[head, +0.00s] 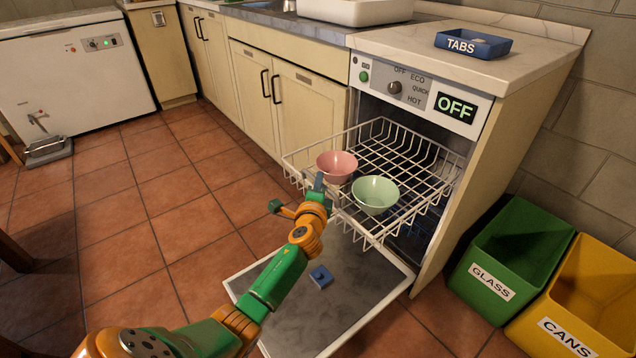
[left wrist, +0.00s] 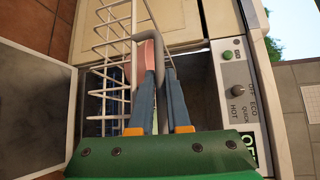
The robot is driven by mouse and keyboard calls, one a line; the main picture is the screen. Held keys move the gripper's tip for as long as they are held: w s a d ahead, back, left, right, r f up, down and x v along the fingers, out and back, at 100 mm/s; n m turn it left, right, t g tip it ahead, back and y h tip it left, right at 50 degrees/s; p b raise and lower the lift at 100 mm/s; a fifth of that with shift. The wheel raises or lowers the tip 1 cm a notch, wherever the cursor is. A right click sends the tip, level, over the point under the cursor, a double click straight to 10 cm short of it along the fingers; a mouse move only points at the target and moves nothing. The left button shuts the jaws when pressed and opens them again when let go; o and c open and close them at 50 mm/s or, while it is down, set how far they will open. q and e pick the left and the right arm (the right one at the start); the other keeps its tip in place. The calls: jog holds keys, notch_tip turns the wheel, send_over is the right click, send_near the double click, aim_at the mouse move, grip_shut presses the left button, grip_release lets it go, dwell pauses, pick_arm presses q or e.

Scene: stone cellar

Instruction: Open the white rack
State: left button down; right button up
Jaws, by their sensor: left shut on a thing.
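The white rack (head: 408,150) is a wire basket pulled well out of the dishwasher, above its lowered door (head: 350,310). A pink bowl (head: 337,167) and a pale green bowl (head: 375,195) sit in it. My left gripper (head: 319,184) is at the rack's front edge, just beside the pink bowl, and is shut on the rack's front rim. In the left wrist view the blue-grey fingers (left wrist: 158,80) reach the rack (left wrist: 112,55), with the pink bowl (left wrist: 145,50) partly hidden behind them. The fingers hide the exact grip. My right gripper is not in view.
A small blue block (head: 320,277) lies on the open door. The control panel (head: 418,92) reads OFF. A blue TABS tray (head: 473,43) is on the counter. Green GLASS (head: 510,262) and yellow CANS (head: 585,300) bins stand at right.

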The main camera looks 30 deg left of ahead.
pick_arm(q)
jog(key=c, duration=0.9)
grip_release()
jog(key=shift+s+d, duration=0.15)
jog(key=p+v, duration=0.2)
jog(key=v, duration=0.4)
jog(key=shift+s+d+r, duration=0.1)
jog(key=shift+s+d, duration=0.05)
jog(key=shift+s, duration=0.15)
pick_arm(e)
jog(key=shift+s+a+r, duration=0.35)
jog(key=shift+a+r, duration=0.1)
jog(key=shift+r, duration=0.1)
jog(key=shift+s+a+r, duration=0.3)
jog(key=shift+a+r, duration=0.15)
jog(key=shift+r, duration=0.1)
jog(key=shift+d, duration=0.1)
